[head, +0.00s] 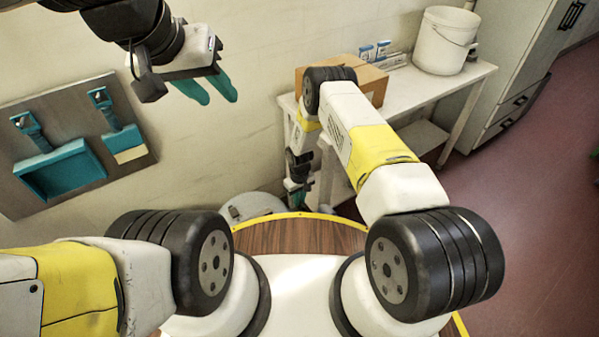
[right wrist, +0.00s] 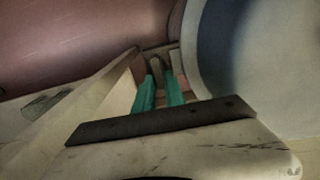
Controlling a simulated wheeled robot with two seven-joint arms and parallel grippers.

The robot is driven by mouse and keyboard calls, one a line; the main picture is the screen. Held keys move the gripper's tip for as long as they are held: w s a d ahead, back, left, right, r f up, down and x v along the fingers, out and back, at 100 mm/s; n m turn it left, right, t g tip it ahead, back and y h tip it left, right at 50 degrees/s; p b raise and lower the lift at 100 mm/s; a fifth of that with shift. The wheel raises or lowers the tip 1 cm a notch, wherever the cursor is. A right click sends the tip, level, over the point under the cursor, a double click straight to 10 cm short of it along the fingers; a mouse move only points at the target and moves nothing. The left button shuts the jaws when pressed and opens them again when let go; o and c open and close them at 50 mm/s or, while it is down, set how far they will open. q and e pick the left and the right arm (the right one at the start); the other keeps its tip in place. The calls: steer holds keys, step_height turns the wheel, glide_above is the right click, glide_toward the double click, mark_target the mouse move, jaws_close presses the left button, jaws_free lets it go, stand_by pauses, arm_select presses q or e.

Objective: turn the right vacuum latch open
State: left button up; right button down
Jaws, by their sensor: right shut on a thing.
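My left gripper (head: 222,97) hangs at the upper left of the head view. Its two teal fingers are apart with nothing between them. My right gripper (head: 296,201) is low beside the white table, partly hidden by my own arm and the shadow. In the right wrist view its teal fingers (right wrist: 160,85) are shut on a small tan upright piece (right wrist: 157,67), which appears to be the latch. The picture is too dark to tell the latch's angle.
A round grey lid (head: 252,206) lies low beside my right gripper. A white table (head: 440,85) carries a cardboard box (head: 372,83) and a white bucket (head: 444,42). A wall panel (head: 35,105) with teal holders is at the left. Open red floor (head: 525,190) lies to the right.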

steer(key=c, duration=1.4)
jaws_free()
steer(key=shift+r, duration=3.9)
